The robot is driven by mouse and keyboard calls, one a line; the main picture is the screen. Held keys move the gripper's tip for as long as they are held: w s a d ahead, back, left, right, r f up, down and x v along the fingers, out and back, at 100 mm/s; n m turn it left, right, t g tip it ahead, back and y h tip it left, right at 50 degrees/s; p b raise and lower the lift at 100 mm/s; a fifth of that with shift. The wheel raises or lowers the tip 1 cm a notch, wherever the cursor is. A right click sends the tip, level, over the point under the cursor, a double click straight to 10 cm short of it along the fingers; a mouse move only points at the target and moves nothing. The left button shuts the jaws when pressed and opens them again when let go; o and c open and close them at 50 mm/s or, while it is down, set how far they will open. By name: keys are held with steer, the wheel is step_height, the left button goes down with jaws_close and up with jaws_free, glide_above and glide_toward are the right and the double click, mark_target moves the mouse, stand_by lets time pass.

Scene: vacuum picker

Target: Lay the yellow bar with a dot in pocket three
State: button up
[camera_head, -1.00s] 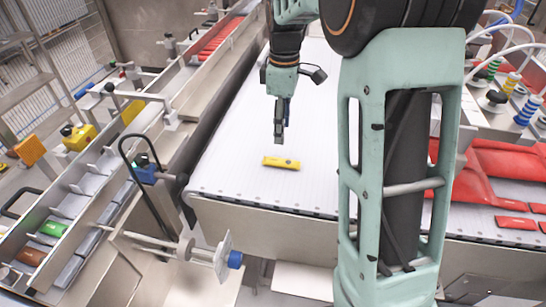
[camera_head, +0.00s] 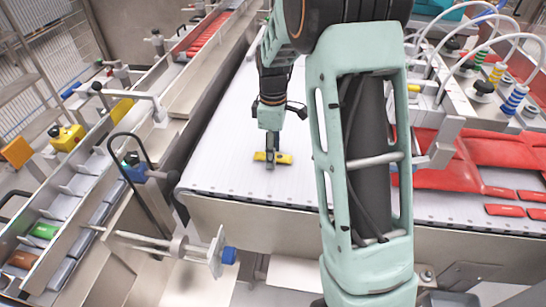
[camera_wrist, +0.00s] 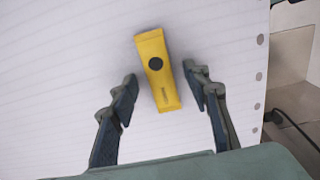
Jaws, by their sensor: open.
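The yellow bar (camera_head: 285,158) lies flat on the white belt near its front edge. In the wrist view the yellow bar (camera_wrist: 158,78) shows a dark round dot on its top face. My gripper (camera_head: 271,165) is down over the bar, with its fingers in front of the bar's middle in the head view. In the wrist view my gripper (camera_wrist: 160,88) is open, one finger on each side of the bar, with gaps between. The pocketed channel (camera_head: 62,215) at the left holds a green bar (camera_head: 45,231) and a brown bar (camera_head: 20,259). I cannot tell which pocket is three.
The white belt (camera_head: 220,140) is clear around the bar. A black hoop handle (camera_head: 140,150) and a rod with a blue knob (camera_head: 229,255) stand between belt and channel. Red packets (camera_head: 470,155) lie at the right, beyond my arm.

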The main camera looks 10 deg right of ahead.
steer(key=shift+c, duration=0.5)
jaws_close()
steer(key=shift+r, duration=0.15)
